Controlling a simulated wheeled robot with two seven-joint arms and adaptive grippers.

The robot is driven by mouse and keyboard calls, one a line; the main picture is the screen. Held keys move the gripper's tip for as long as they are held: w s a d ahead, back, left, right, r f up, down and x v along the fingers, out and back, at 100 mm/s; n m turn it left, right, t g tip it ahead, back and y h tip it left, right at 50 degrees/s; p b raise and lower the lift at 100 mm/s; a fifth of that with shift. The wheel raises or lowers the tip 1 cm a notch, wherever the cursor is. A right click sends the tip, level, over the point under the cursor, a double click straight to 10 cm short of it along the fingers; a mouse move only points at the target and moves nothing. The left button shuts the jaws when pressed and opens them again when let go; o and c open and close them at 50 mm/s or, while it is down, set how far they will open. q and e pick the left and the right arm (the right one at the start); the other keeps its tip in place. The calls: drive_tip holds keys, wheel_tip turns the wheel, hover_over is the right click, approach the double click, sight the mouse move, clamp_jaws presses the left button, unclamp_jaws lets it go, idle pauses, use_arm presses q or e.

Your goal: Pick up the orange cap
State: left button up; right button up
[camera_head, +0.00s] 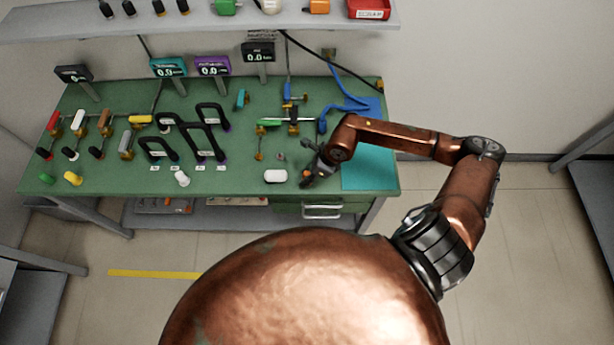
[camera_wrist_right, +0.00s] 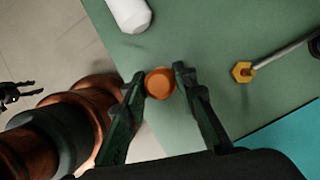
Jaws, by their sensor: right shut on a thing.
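The orange cap (camera_wrist_right: 159,83) is small and round. In the right wrist view it sits between the two dark fingertips of my right gripper (camera_wrist_right: 160,80), which is shut on it near the front edge of the green workbench (camera_wrist_right: 213,40). In the head view my right gripper (camera_head: 308,178) is at the front right of the bench, and the cap is small and partly hidden there. A dark gripper, seemingly my left one (camera_wrist_right: 16,94), shows at the left edge of the right wrist view, over the floor; its jaw state is unclear. It does not show in the head view.
A white rounded object (camera_head: 275,176) lies just left of my right gripper. A rod with a yellow hex end (camera_wrist_right: 243,72) and a teal mat (camera_head: 368,172) are nearby. Several handles, valves and displays fill the bench's left and back. A shelf (camera_head: 200,22) hangs above.

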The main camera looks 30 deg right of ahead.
sight(305, 173)
drive_tip(key=c, duration=0.3)
drive_tip(key=shift+r, duration=0.5)
wheel_tip(305, 173, up, 2)
drive_tip(key=shift+r, duration=0.2)
drive_tip(key=s+a+r, duration=0.1)
drive_tip(key=s+r, duration=0.8)
drive_tip(key=s, duration=0.5)
drive_tip(key=shift+r, duration=0.3)
drive_tip(key=shift+r, duration=0.1)
drive_tip(key=shift+r+p, duration=1.5)
drive_tip(key=shift+r, duration=0.7)
drive_tip(key=shift+r, duration=0.1)
